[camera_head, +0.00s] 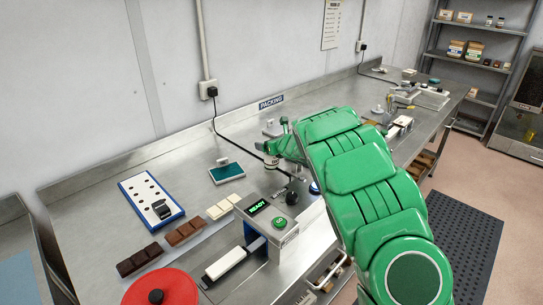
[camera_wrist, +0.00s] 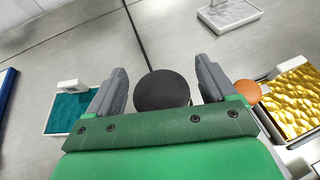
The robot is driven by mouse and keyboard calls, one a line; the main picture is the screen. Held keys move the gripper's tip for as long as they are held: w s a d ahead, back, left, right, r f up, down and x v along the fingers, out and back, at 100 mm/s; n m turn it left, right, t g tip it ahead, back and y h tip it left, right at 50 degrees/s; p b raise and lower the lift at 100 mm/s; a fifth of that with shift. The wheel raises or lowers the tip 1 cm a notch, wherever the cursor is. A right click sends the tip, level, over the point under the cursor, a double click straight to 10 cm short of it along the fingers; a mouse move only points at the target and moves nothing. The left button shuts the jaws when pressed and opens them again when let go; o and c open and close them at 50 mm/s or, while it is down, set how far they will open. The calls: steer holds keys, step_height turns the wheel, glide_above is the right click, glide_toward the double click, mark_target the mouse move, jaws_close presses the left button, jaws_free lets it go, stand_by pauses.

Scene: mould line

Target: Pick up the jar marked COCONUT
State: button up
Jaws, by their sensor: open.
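My gripper (camera_head: 272,150) reaches over the steel bench in the head view, beyond the READY machine. In the wrist view its two grey fingers (camera_wrist: 160,88) are open, one on each side of a round black top (camera_wrist: 162,90), which looks like a jar lid. A gap shows on both sides of it. In the head view a small pale jar-like object (camera_head: 271,163) shows just under the gripper, mostly hidden by it. No COCONUT marking can be read in either view.
A teal-filled tray (camera_wrist: 72,112) is left of the gripper and a gold-filled tray (camera_wrist: 292,92) with an orange round piece (camera_wrist: 247,91) is close on the right. The READY machine (camera_head: 268,222) stands nearer. Several jars (camera_head: 465,49) stand on the far shelf.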

steer(key=shift+w+f, duration=0.15)
steer(key=shift+c, duration=0.3)
steer(key=c, duration=1.2)
